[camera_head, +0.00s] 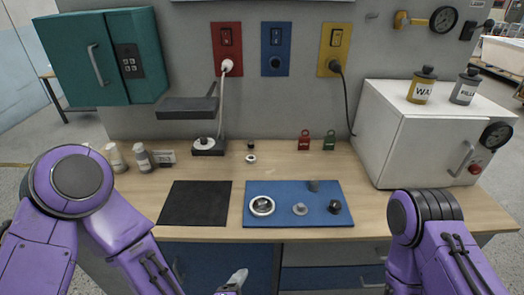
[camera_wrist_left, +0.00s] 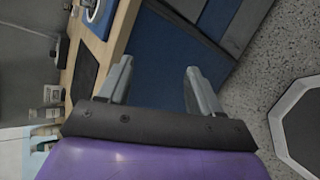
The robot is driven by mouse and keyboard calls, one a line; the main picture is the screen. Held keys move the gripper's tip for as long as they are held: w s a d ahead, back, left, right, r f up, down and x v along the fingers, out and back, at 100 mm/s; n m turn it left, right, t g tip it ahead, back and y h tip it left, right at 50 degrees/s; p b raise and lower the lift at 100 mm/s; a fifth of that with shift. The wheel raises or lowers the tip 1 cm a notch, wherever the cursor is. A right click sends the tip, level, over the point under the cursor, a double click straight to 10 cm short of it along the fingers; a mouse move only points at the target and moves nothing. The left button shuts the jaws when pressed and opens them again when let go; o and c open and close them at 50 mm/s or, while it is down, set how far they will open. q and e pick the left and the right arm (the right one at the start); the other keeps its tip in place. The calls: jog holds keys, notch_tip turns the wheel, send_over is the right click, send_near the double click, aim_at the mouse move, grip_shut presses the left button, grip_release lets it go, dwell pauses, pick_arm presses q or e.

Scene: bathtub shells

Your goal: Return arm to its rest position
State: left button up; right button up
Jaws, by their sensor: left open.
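My left arm (camera_head: 75,205) comes in from the left and bends down in front of the bench. Its gripper (camera_head: 238,279) shows only in part at the bottom edge of the head view, below the bench's front edge. In the left wrist view, the left gripper (camera_wrist_left: 158,67) is open, with two grey fingers apart and nothing between them. My right arm (camera_head: 430,235) is at the lower right, in front of the bench, and its gripper is out of the frame.
The wooden bench (camera_head: 340,160) carries a black mat (camera_head: 196,203), a blue mat (camera_head: 290,219) with several small parts, and bottles (camera_head: 142,158) at left. A white box (camera_head: 430,150) stands at right. Cabinet drawers (camera_head: 335,279) are below. Open floor (camera_wrist_left: 265,75) lies beside the left gripper.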

pick_arm(q)
jog(key=s+a+f+m+g+y+b, duration=0.2)
jog(key=s+a+f+m, duration=0.4)
jog(key=a+f, duration=0.5)
jog(key=s+a+f+m+g+y+b, duration=0.3)
jog(key=s+a+f+m+g+y, duration=0.2)
jog(key=s+a+f, duration=0.3)
jog(key=a+f+m, duration=0.1)
jog(key=a+f, duration=0.3)
jog(key=a, duration=0.3)
jog(key=shift+s+g+b, duration=0.3)
jog(key=shift+b, duration=0.05)
